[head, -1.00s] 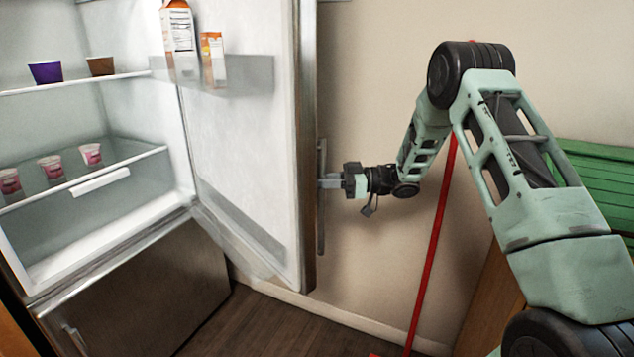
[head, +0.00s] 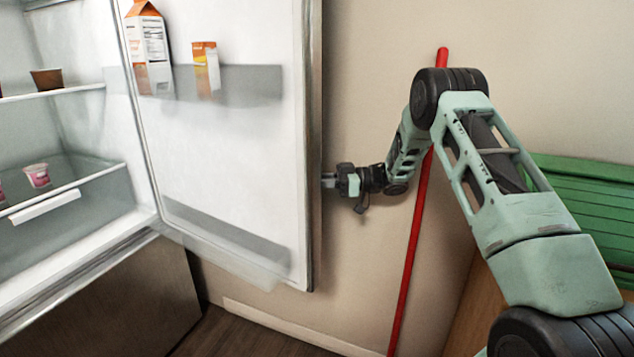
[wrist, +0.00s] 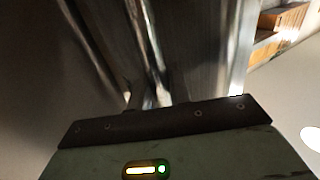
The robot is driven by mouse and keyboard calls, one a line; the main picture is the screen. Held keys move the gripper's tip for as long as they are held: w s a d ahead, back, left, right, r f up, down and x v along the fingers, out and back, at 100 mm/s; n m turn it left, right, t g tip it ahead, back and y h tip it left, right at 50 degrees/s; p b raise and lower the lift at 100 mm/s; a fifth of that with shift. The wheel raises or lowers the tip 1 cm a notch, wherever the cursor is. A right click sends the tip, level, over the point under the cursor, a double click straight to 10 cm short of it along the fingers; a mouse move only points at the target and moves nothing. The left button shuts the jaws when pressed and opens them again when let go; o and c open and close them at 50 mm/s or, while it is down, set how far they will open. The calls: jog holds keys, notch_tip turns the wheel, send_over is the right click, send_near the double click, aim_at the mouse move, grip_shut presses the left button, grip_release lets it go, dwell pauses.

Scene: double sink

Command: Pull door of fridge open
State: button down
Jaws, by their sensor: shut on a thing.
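The fridge door (head: 225,140) stands wide open in the head view, its white inner side facing me. The open fridge interior (head: 70,130) shows at the left. My gripper (head: 328,180) is at the door's right edge, its fingertips partly hidden behind that edge. It is shut on the door handle, which the door hides in the head view. In the wrist view a blurred metal bar, the handle (wrist: 145,50), runs up from my gripper (wrist: 155,100) beside the door's steel face.
A juice carton (head: 147,50) and a smaller orange box (head: 206,68) stand in the door shelf. Cups sit on the fridge shelves. A red pole (head: 410,250) leans on the wall (head: 370,70) behind my arm. A green slatted thing (head: 585,205) is at the right.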

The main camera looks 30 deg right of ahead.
jog(key=c, duration=1.3)
grip_release()
jog(key=shift+c, duration=0.2)
jog(key=shift+r, duration=0.1)
